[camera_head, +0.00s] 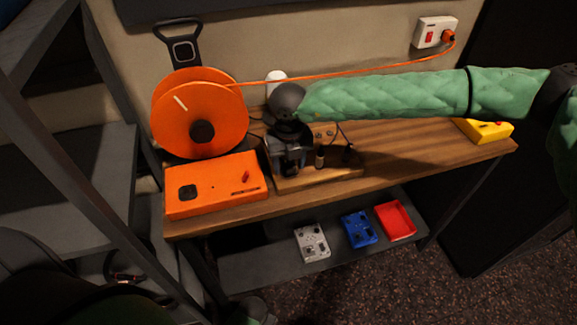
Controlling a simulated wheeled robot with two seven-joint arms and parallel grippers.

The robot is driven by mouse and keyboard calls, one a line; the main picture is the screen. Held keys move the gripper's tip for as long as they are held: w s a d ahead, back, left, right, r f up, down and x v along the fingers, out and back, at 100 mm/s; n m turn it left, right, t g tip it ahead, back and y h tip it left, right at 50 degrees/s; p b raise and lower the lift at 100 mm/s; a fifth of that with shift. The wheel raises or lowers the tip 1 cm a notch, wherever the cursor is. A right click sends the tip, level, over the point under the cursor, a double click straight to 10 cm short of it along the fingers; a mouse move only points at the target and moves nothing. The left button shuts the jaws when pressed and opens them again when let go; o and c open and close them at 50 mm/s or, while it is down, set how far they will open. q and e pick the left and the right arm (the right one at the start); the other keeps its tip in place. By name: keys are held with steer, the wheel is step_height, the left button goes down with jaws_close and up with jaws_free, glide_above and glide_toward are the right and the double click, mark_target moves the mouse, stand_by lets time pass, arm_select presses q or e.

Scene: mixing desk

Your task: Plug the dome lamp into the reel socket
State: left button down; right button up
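The orange cable reel (190,115) stands at the left of the desk. An orange box with a black socket (187,192) and a red switch (246,176) sits at its foot. A white dome (276,77), which looks like the dome lamp, shows partly behind my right wrist. My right gripper (291,168) points down over the wooden block, right of the orange box. Its fingertips are dark and small, so I cannot tell whether they hold anything. Dark plug-like pieces (320,157) with thin cables stand just right of it. My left gripper is not in view.
An orange cable (350,71) runs from the reel to a white wall outlet (436,32). A yellow box (484,130) sits at the desk's right end. Grey (312,242) and blue (359,229) devices and a red tray (395,220) lie on the lower shelf.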

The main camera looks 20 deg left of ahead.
mark_target(289, 162)
jaws_close()
steer(key=shift+r, duration=0.25)
steer(key=shift+r, duration=2.75)
